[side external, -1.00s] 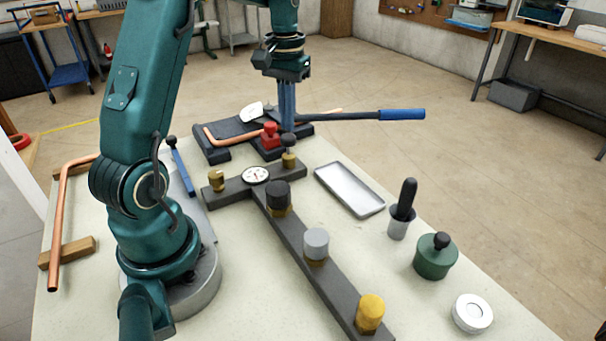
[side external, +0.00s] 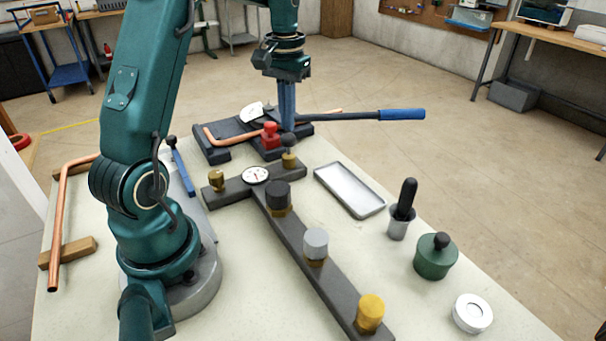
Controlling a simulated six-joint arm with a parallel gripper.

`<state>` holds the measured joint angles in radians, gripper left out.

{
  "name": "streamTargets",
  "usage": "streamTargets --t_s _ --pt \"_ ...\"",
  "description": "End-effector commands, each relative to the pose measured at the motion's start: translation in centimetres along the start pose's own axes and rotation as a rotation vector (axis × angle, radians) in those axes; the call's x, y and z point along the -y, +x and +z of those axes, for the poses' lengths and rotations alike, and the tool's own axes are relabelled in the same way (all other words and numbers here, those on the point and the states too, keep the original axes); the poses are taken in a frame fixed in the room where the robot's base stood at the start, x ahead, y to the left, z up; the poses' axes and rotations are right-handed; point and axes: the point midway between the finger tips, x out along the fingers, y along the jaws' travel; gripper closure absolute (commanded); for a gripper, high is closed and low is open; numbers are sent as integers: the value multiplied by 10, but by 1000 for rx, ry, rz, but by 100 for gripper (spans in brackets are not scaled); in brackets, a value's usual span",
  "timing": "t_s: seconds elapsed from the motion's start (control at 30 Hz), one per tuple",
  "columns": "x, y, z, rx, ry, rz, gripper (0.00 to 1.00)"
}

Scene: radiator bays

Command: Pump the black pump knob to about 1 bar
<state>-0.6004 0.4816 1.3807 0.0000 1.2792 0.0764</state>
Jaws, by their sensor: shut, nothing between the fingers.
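The black pump knob (side external: 288,139) is a small dark ball on top of a brass fitting (side external: 289,160), at the far end of the dark manifold's crossbar. My gripper (side external: 288,122) points straight down with its blue fingers shut and nothing between them. Its tips are directly over the knob in the picture. I cannot tell whether they touch it. A round white gauge (side external: 256,175) lies on the crossbar to the left of the knob. Its needle is too small to read.
The dark manifold bar (side external: 328,285) carries black, grey and yellow caps. Behind the knob are a red block (side external: 270,136) and a bender with a blue-handled lever (side external: 402,115). A metal tray (side external: 349,190), a grey cup (side external: 399,226) and a green pot (side external: 435,262) stand to the right.

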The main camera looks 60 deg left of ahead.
Motion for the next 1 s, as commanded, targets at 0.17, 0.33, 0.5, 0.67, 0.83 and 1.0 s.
streamTargets --t_s 0.17,0.33,0.5,0.67,0.83,1.0 --pt "0 3 0 2 0 0 100" --pt "0 12 0 2 0 0 100" --pt "0 13 0 0 0 0 100" --pt "0 15 0 1 0 0 100" --pt "0 17 0 1 0 0 100" --pt "0 19 0 0 0 0 100"
